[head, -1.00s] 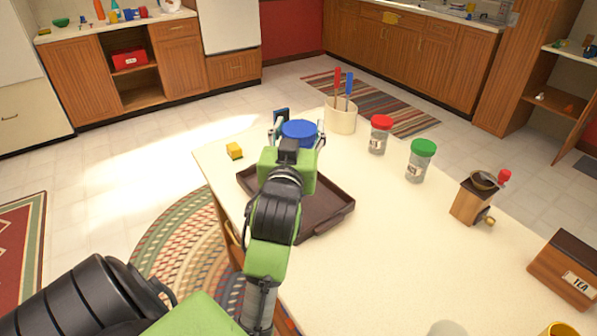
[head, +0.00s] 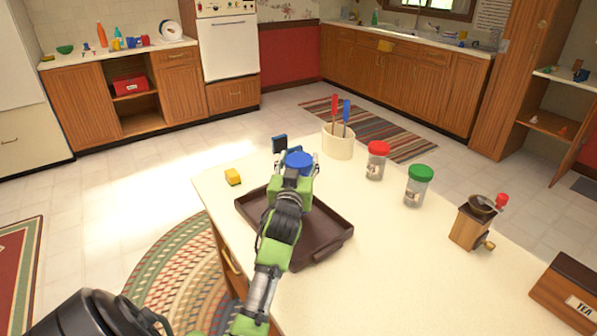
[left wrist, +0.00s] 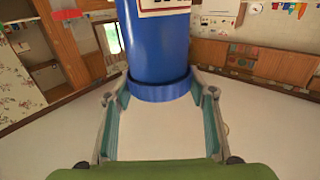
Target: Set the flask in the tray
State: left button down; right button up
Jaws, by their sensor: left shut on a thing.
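The flask is blue with a white and red label. Its blue top (head: 299,160) shows in the head view, just past my left gripper (head: 297,168). In the left wrist view, the flask (left wrist: 158,50) stands between the two fingers of my left gripper (left wrist: 160,95), which is shut on it. The brown tray (head: 328,232) lies on the pale counter, partly hidden behind my left arm. The flask appears near the tray's far edge. I cannot tell whether its base is clear of the tray or touching anything. My right gripper is not in view.
A utensil crock (head: 338,146), red-lidded jar (head: 376,163), green-lidded jar (head: 417,190), grinder (head: 470,228) and tea box (head: 570,285) stand to the right. Counter right of the tray is clear.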

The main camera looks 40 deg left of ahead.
pick_arm(q)
jog(key=shift+w+f, duration=0.1)
jog(key=shift+f, duration=1.45)
jog(key=c, duration=1.4)
grip_release()
jog(key=shift+f, duration=0.3)
jog(key=o, duration=0.5)
jog(key=shift+r, duration=0.1)
